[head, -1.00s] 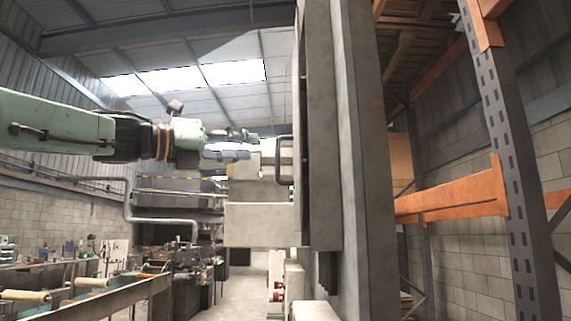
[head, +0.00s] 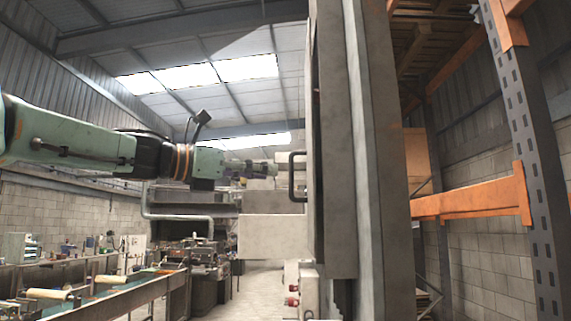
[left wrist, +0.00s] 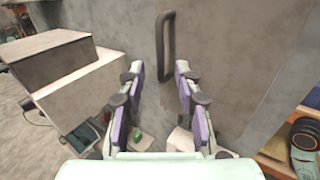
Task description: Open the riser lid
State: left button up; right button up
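A dark bar handle (head: 292,175) stands out from the near-vertical grey face of a tall grey structure (head: 375,150). The riser lid appears to be the grey panel (left wrist: 225,45) that bears this handle, which also shows in the left wrist view (left wrist: 165,48). My left gripper (head: 264,169) points at the handle from the left in the head view, with a small gap between. In the left wrist view the left gripper (left wrist: 160,82) is open and empty, its purple-padded fingers spread on either side of the handle's line. The handle lies beyond the fingertips. My right gripper is not in view.
A pale grey block (head: 272,236) juts out below the handle. An orange and grey rack (head: 475,198) stands at the right. A workbench line with rollers (head: 90,295) runs along the lower left. A floor aisle (head: 255,295) is open between.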

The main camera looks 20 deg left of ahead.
pick_arm(q)
jog(key=p+x, duration=0.4)
jog(key=x, duration=0.2)
jog(key=shift+w+f, duration=0.15)
jog(key=shift+w, duration=0.1)
jog(key=shift+s, duration=0.35)
jog(key=shift+c, duration=1.3)
jog(key=shift+w+d, duration=0.15)
jog(key=shift+w, duration=0.1)
grip_shut()
